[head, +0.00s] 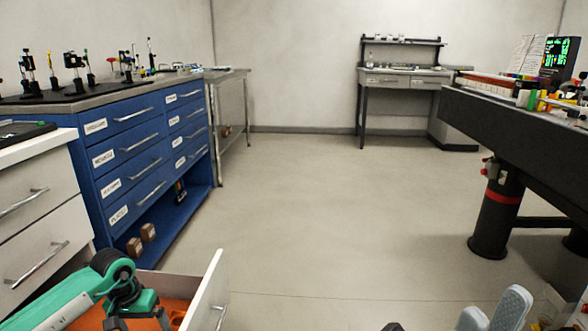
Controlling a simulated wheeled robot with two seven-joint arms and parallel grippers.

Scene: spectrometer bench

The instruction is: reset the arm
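My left arm, green and white with black joints, comes in at the bottom left over an open white drawer (212,295) with an orange inside. Its fingers do not show; the lower edge of the view cuts the arm off. My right gripper (494,302) shows at the bottom right as two pale blue-grey fingers. They stand apart with nothing visible between their tips. The rest of the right gripper is below the view.
A blue drawer cabinet (122,160) with optics posts on top stands at the left. A dark optical table (520,125) is at the right. A grey desk (400,75) stands at the back wall. The middle floor (320,210) is clear.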

